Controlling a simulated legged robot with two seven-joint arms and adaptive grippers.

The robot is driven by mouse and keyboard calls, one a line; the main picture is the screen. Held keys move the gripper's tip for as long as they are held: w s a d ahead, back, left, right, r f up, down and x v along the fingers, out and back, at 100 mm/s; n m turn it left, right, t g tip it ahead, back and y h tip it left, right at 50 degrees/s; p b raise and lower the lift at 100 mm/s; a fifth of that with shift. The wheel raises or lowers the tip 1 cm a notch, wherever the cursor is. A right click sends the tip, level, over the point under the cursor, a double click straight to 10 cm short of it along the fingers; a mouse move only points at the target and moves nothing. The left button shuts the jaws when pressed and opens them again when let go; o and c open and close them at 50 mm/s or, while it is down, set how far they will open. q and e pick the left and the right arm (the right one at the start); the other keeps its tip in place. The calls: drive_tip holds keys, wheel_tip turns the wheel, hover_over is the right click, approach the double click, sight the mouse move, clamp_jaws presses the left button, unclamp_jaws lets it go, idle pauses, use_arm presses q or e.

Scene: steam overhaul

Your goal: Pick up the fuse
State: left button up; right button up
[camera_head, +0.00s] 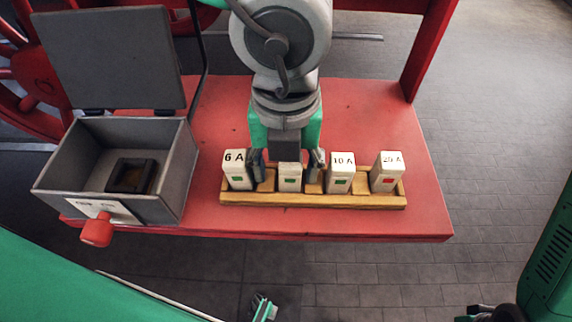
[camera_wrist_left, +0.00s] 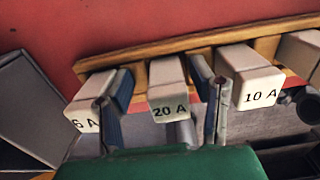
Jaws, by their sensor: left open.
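Several white fuses stand in a row in a wooden rack (camera_head: 320,200). My left gripper (camera_head: 286,163) points down over the second fuse from the left (camera_head: 290,179). Its fingers are open, one on each side of that fuse. In the left wrist view the fuse between the fingers (camera_wrist_left: 167,88) reads 20 A. The 6 A fuse (camera_head: 236,170) is just left of the gripper and the 10 A fuse (camera_head: 340,174) just right.
The rack sits near the front edge of a red table (camera_head: 400,125). A grey box (camera_head: 70,172) with its lid (camera_head: 112,60) raised stands at the left, with a dark socket (camera_head: 132,176) inside and a red handle (camera_head: 97,229) in front. The table right of the rack is clear.

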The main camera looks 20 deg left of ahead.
use_arm(q)
drive_tip(key=shift+s+d, duration=0.1)
drive_tip(key=shift+d, duration=0.2)
drive_tip(key=shift+d+r, duration=0.1)
drive_tip(key=shift+d, duration=0.25)
clamp_jaws()
drive_tip(key=shift+a+r, duration=0.1)
drive_tip(key=shift+a, duration=0.25)
wheel_tip(320, 180, up, 10)
drive_tip(key=shift+d+f+p, duration=0.1)
drive_tip(key=shift+p, duration=0.5)
